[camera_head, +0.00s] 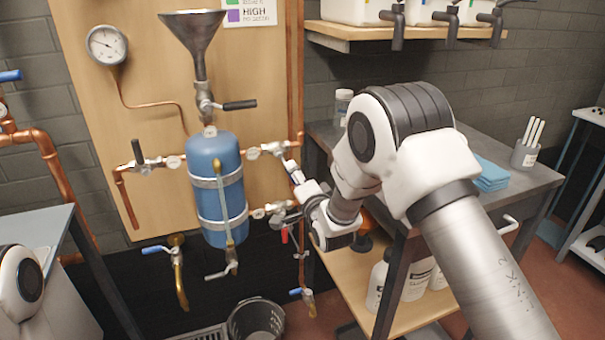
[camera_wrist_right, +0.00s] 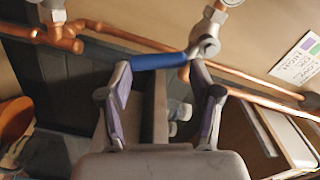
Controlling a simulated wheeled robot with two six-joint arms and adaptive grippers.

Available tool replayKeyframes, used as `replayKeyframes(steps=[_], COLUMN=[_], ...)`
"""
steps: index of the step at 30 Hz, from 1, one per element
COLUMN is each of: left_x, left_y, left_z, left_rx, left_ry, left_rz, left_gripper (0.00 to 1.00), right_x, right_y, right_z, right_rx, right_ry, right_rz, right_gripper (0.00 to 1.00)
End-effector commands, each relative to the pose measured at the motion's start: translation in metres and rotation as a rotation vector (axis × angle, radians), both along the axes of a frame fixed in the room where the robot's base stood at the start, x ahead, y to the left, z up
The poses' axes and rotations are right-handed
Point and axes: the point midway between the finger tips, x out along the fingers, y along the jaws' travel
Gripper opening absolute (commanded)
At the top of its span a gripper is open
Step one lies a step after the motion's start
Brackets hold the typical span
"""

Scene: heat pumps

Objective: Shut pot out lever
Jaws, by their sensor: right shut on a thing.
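The blue pot (camera_head: 203,160) is strapped upright to the wooden board, with a funnel (camera_head: 196,38) above it. A valve (camera_head: 268,150) sits on the copper pipe to the pot's upper right. My right gripper (camera_head: 290,163) reaches this valve from the lower right. In the right wrist view, a blue lever (camera_wrist_right: 158,61) lies across between the fingertips of my right gripper (camera_wrist_right: 160,66), joined at its right end to a metal valve (camera_wrist_right: 208,35). The gripper is shut on the lever. In the head view, the gripper mostly hides the lever. My left gripper is out of view.
Another valve with a dark lever (camera_head: 138,152) is left of the pot. Lower valves and a red lever (camera_head: 285,235) hang close below my right gripper. A grey workbench (camera_head: 520,183) stands to the right, beneath my right arm. A bin (camera_head: 256,320) is on the floor.

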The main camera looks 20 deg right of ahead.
Motion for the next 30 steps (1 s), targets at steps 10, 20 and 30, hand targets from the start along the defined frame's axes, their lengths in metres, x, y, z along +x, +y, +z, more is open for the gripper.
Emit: replayKeyframes(steps=[10,20,30], left_x=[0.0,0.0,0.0], left_y=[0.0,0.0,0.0], left_z=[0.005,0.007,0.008], left_rx=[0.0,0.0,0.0], left_ry=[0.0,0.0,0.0], left_rz=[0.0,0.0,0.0], left_gripper=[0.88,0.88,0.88], right_x=[0.001,0.001,0.001], right_y=[0.016,0.023,0.025], right_z=[-0.001,-0.003,-0.003], right_rx=[0.267,0.385,0.398], right_ry=[0.001,0.004,0.005], right_rz=[0.003,0.006,0.008], right_gripper=[0.01,0.01,0.01])
